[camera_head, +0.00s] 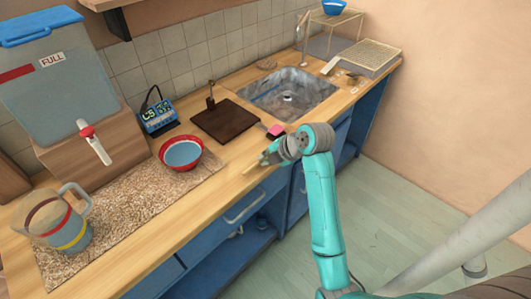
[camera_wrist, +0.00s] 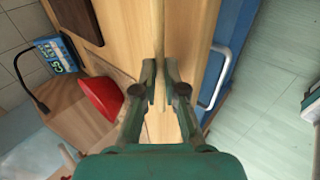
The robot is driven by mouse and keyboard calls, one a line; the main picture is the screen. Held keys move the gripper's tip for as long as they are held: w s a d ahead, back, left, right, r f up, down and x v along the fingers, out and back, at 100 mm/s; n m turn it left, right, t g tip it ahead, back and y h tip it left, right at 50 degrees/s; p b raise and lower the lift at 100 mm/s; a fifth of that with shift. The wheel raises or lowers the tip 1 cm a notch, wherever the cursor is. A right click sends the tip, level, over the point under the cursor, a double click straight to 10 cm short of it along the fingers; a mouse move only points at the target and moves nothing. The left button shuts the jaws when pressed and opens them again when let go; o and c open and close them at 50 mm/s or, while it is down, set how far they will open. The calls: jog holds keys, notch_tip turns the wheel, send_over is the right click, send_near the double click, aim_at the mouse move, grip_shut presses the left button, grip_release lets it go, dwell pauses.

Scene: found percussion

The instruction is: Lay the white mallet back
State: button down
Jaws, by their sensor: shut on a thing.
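The stick runs along the counter's length between the fingers. In the head view a short pale piece (camera_head: 250,168) sticks out to the left of the fingers. The mallet's white head cannot be made out; the gripper may hide it. I cannot tell whether the stick touches the counter.
The counter front between is bare.

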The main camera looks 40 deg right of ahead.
jog(key=shift+f, duration=0.35)
jog(key=shift+f, duration=0.3)
dwell(0.5)
jog(key=c, duration=1.2)
grip_release()
jog(key=v, duration=1.2)
